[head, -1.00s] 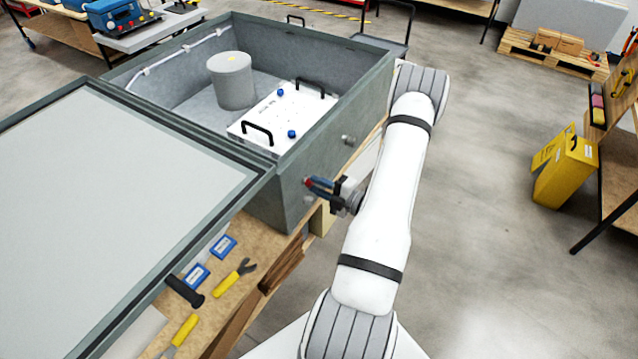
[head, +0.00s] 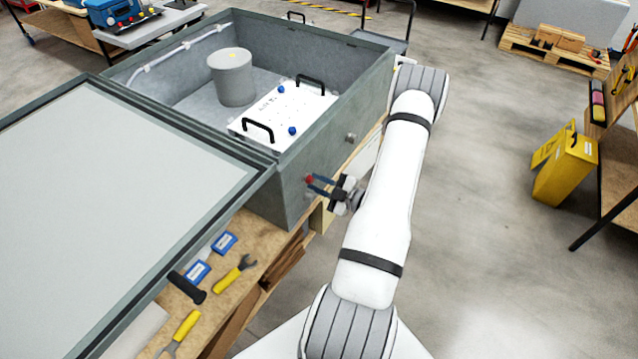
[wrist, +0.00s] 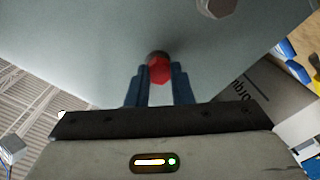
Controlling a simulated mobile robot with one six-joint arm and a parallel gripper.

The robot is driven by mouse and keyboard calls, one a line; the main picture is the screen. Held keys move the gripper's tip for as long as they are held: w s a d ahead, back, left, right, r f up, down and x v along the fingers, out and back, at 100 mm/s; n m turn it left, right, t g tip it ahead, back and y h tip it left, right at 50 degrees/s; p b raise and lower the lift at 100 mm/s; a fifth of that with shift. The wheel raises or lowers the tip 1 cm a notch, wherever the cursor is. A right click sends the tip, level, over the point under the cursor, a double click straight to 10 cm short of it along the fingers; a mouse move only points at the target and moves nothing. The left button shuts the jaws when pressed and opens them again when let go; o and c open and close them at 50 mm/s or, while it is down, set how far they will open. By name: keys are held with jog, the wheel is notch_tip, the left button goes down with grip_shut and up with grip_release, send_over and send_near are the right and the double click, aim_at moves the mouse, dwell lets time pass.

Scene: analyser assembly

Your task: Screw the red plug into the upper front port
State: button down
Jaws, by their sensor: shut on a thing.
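The red plug (head: 309,179) is at the front wall of the grey analyser box (head: 290,200). My gripper (head: 320,185) is shut on the plug, with its blue fingers on either side of it. In the wrist view the plug's red head (wrist: 159,70) shows between the fingertips (wrist: 159,84), close against the wall, with a dark ring behind it. The fingers and the plug hide the port there, so I cannot tell how deep the plug sits. A metal fitting (head: 351,138) stands on the same wall to the right; it also shows in the wrist view (wrist: 216,6).
The open lid (head: 120,210) lies to the left of the box. Yellow-handled tools (head: 234,275) and blue-labelled boxes (head: 224,243) lie on the wooden bench (head: 245,250) below. A white panel (head: 285,115) and a grey cylinder (head: 231,78) are inside the box.

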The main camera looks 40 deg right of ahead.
jog(key=c, duration=1.2)
grip_release()
jog(key=v, duration=0.7)
